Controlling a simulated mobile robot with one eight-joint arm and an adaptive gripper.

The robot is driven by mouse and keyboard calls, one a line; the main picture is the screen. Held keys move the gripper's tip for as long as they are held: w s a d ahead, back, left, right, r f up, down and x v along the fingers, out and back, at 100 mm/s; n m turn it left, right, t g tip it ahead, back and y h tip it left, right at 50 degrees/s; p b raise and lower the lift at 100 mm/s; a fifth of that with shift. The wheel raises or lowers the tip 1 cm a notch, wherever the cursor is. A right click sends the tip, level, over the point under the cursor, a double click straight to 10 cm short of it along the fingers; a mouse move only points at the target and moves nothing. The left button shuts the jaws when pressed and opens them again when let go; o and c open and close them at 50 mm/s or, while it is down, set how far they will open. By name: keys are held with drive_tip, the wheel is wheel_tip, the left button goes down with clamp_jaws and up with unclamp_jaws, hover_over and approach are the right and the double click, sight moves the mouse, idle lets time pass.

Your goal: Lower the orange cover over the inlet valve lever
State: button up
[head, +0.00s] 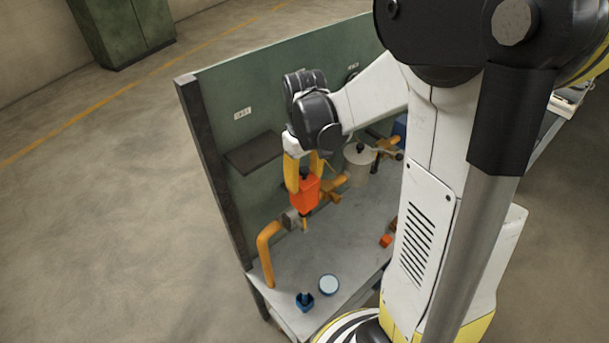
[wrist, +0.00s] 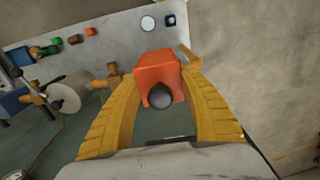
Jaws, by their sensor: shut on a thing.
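My gripper (head: 305,178), with yellow fingers, is shut on the orange cover (head: 304,197). The cover is a box shape with a dark round knob on top, and the fingers stand on either side of it. In the wrist view the cover (wrist: 153,68) sits between the fingertips, with the knob (wrist: 161,95) facing the camera. In the head view the cover hangs at the grey inlet valve (head: 290,219) on the yellow pipe. A short yellow piece, perhaps the lever, shows just below the cover. Whether the cover touches the valve cannot be told.
The yellow pipe (head: 265,250) rises from the grey bench (head: 345,255). A blue-rimmed round dish (head: 329,284) and a small blue item (head: 305,300) lie at the front. A pale cylinder (head: 358,165) stands behind. A dark shelf (head: 253,152) juts from the green back panel.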

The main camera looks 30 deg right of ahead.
drive_tip(key=shift+f+b, duration=1.9)
drive_tip(key=shift+f, duration=1.2)
wheel_tip(320, 180, down, 5)
drive_tip(key=b, duration=0.5)
drive_tip(key=shift+f, duration=0.2)
drive_tip(key=o, duration=1.3)
drive_tip(key=shift+o, duration=0.2)
